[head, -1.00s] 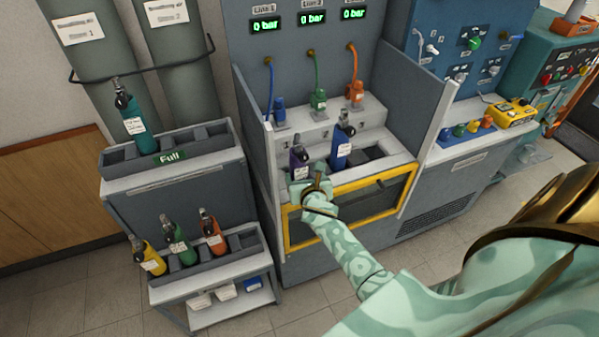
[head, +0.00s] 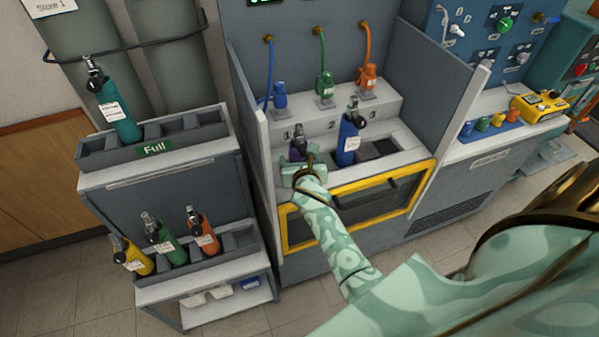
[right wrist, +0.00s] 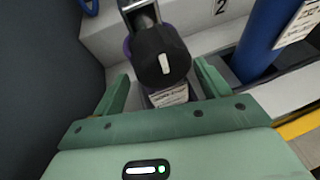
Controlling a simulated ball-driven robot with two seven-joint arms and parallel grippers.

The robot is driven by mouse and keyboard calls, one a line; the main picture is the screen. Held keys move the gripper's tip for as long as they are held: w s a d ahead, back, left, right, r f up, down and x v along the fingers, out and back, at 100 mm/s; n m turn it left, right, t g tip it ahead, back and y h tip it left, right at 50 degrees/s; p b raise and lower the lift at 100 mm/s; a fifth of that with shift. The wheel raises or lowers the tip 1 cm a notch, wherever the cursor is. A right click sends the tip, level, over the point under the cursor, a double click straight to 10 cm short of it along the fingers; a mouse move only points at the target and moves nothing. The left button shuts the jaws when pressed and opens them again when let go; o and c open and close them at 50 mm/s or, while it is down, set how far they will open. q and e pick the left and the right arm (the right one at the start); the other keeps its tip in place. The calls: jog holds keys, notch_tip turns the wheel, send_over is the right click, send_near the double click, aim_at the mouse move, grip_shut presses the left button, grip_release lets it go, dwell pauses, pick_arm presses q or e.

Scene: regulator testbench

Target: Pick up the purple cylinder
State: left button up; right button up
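The purple cylinder (head: 294,154) stands in the bench rack's left slot, with a black valve on top. In the head view my right gripper (head: 301,165) is in front of it and hides most of its body. In the right wrist view the cylinder's black valve cap (right wrist: 162,56) and white label (right wrist: 168,96) show between the two green fingers of the right gripper (right wrist: 163,80). The fingers are apart, with gaps beside the cylinder, so the gripper looks open. My left gripper is not in view.
A blue cylinder (head: 349,138) stands close to the right in the same rack. A grey side panel (head: 254,125) rises close to the left. Hose connectors (head: 324,86) hang behind. A cart (head: 90,180) with several cylinders stands at left.

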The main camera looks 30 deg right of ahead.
jog(key=c, duration=0.5)
jog(key=shift+w+d+f, duration=0.1)
jog(key=c, duration=0.6)
jog(key=shift+w+r+p, duration=0.1)
jog(key=shift+r+p, duration=0.25)
jog(key=shift+r, duration=0.2)
pick_arm(q)
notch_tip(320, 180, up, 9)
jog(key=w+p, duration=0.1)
jog(key=p, duration=0.7)
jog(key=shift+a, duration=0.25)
pick_arm(e)
jog(key=shift+r, duration=8.55)
jog(key=shift+f, duration=0.1)
